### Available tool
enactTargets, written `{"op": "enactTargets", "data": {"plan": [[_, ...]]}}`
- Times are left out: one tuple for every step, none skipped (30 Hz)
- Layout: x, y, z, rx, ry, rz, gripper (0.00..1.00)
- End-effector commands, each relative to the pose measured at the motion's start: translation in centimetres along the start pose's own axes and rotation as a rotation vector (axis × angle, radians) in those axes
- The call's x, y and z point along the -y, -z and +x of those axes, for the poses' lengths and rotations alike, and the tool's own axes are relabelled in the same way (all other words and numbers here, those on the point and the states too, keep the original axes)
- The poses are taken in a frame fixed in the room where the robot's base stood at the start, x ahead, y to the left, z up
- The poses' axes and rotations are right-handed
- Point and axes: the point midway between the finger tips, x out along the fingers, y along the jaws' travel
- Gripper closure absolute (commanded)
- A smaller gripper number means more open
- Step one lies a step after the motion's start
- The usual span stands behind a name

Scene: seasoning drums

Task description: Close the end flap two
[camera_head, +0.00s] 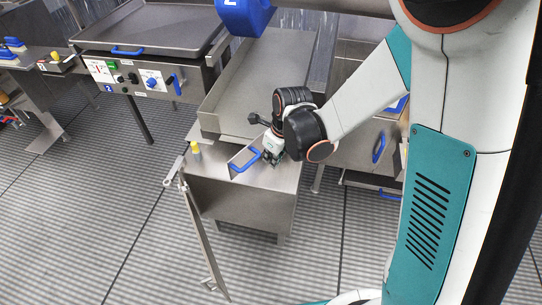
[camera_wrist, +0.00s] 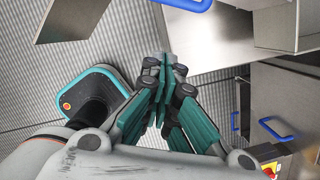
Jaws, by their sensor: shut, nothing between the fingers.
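A blue handle (camera_head: 245,160) is on the steel end section of the trough (camera_head: 240,205), at the middle of the head view. A small steel plate stands beside this handle; I cannot tell whether it is the end flap. My gripper (camera_head: 271,158) is just right of the handle, pointing down over the steel top. In the wrist view my gripper (camera_wrist: 168,75) has its fingers together with nothing between them. A blue handle (camera_wrist: 190,3) shows at the top edge there, apart from the fingertips. No number two shows on the end section.
A blue part marked 2 (camera_head: 243,15) hangs at the top. A yellow-topped knob (camera_head: 196,150) stands left of the handle. A thin steel bar (camera_head: 201,235) slants down at the front left. A control panel (camera_head: 145,80) is at the back left. The grated floor at left is open.

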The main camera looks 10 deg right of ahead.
Motion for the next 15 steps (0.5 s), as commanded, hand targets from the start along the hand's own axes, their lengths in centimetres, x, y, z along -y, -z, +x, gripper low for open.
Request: {"op": "enactTargets", "data": {"plan": [[0.0, 0.0, 1.4, 0.000, 0.000, -0.001, 1.00], [0.0, 0.0, 2.0, 0.000, 0.000, -0.001, 1.00], [0.0, 0.0, 2.9, 0.000, 0.000, -0.001, 1.00], [0.1, 0.0, 3.5, 0.000, 0.000, -0.001, 1.00], [0.0, 0.0, 4.0, 0.000, 0.000, -0.001, 1.00], [0.1, 0.0, 4.8, 0.000, 0.000, -0.001, 1.00], [0.1, 0.0, 5.4, 0.000, 0.000, -0.001, 1.00], [0.1, 0.0, 6.0, 0.000, 0.000, 0.000, 1.00], [0.1, 0.0, 6.8, 0.000, 0.000, 0.000, 1.00], [0.1, 0.1, 7.3, 0.000, 0.000, 0.000, 1.00], [0.1, 0.1, 7.8, 0.000, 0.000, -0.001, 1.00], [0.0, -0.7, 7.9, 0.001, 0.000, -0.002, 1.00], [0.0, -1.2, 8.1, 0.001, 0.000, -0.003, 1.00], [0.0, -1.6, 8.2, 0.001, 0.000, -0.004, 1.00], [0.0, -2.0, 8.4, 0.000, 0.000, -0.003, 1.00]]}}
